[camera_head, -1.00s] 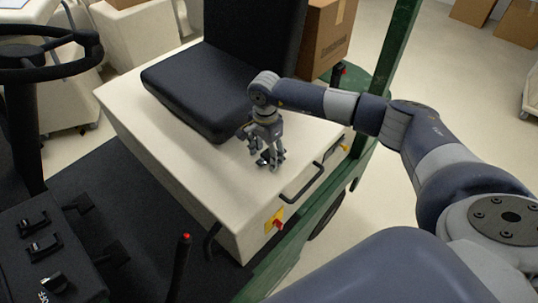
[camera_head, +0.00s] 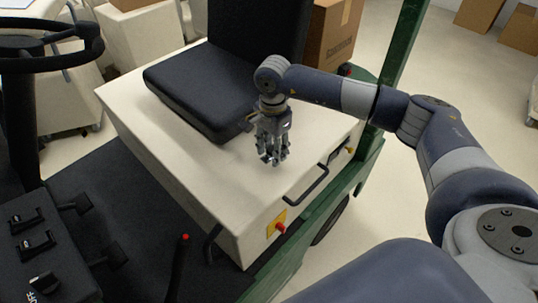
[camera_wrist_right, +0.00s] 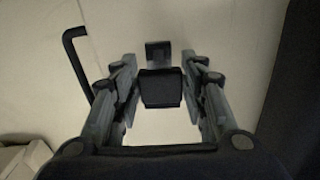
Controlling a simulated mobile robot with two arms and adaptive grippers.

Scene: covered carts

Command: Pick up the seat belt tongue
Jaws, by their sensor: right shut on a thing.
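In the right wrist view the seat belt tongue (camera_wrist_right: 160,90) shows as a black block with a grey plate at its far end. It lies between the fingers of my right gripper (camera_wrist_right: 159,72), which is shut on it. In the head view the right gripper (camera_head: 270,157) points down over the cream seat base, in front of the black seat (camera_head: 205,92). The tongue cannot be made out there among the fingers. A gap between the gripper and the cream surface cannot be judged. My left gripper is not in view.
The cream seat base (camera_head: 185,150) has a black handle (camera_head: 308,187) and a red button (camera_head: 280,227) at its edge. A green post (camera_head: 400,50) stands behind my right arm. A steering wheel (camera_head: 45,45) and lever (camera_head: 180,262) are at left. A cardboard box (camera_head: 333,35) stands behind the seat.

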